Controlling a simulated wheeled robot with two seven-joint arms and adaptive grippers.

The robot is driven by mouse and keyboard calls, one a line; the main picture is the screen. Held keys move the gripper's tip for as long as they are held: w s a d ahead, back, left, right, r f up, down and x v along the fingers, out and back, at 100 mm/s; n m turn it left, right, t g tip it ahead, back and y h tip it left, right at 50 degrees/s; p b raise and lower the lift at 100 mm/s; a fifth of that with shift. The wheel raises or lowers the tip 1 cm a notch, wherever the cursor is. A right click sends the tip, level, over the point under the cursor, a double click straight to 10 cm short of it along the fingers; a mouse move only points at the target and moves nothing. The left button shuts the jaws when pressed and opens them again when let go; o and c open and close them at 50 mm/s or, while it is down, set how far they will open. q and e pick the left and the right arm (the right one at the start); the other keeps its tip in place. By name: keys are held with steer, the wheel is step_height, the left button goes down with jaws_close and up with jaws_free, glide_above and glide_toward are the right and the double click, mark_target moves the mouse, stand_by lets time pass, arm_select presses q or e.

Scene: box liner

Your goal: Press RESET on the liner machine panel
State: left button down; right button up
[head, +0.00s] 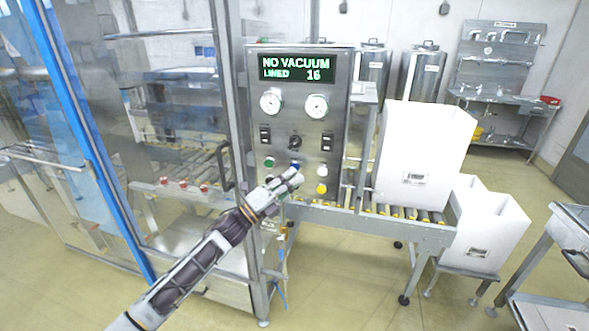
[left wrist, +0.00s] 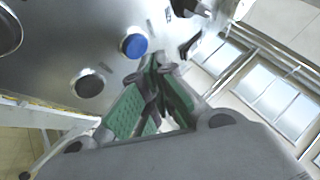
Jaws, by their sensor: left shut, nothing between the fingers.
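The liner machine panel (head: 345,120) is a steel face whose display (head: 297,67) reads NO VACUUM, LINED 16. Low on it are a green button (head: 269,162), a blue button (head: 295,163), a white button (head: 322,170) and a yellow button (head: 321,188). No RESET label is legible. My left gripper (head: 297,177) is shut and empty in front of the panel, just below the blue button. In the left wrist view the blue button (left wrist: 134,46) and a dark round button (left wrist: 88,85) lie beyond the fingers (left wrist: 160,88). I cannot tell whether the fingertips touch the panel. My right gripper is out of view.
A roller conveyor (head: 400,213) with a white box (head: 424,150) on it runs right from the panel. More white boxes (head: 486,240) stand beside its end. A glazed machine frame with a blue post (head: 88,140) stands left. A steel table (head: 560,235) edges in at right.

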arm_select(q)
steer(key=s, duration=0.1)
steer(key=s+a+p, duration=0.1)
steer(key=s, duration=0.2)
steer(key=shift+s+a, duration=0.3)
steer(key=shift+s, duration=0.1)
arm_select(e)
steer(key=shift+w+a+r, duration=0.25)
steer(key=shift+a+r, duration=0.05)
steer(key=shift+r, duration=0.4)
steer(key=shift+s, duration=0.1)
